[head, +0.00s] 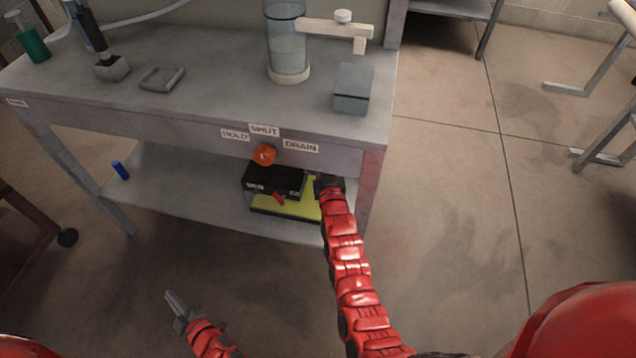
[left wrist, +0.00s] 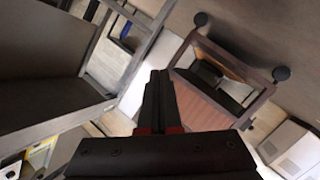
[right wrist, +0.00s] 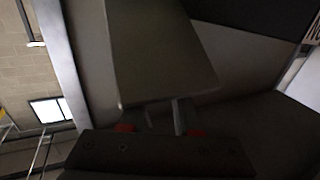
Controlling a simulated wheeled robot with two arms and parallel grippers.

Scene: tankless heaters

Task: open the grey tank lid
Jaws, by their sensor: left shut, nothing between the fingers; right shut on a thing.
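A small grey box with a lid seam (head: 353,88) stands shut at the right end of the bench top; I cannot tell whether it is the grey tank. Under the bench, a black-topped unit (head: 275,180) with a yellow lower part sits on the shelf. My right gripper (head: 328,186) is at this unit's right side, its fingertips hidden in the head view. In the right wrist view it is shut on a flat grey panel (right wrist: 160,50), possibly the tank lid. My left gripper (head: 177,304) is shut and empty, low in front of the bench; its closed fingers show in the left wrist view (left wrist: 159,98).
An orange knob (head: 264,155) sits on the bench front among HOLD, SHUT and DRAIN labels. A clear cylinder (head: 287,45), a small tray (head: 162,79) and a green bottle (head: 32,40) stand on the bench. A blue object (head: 120,170) lies on the shelf.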

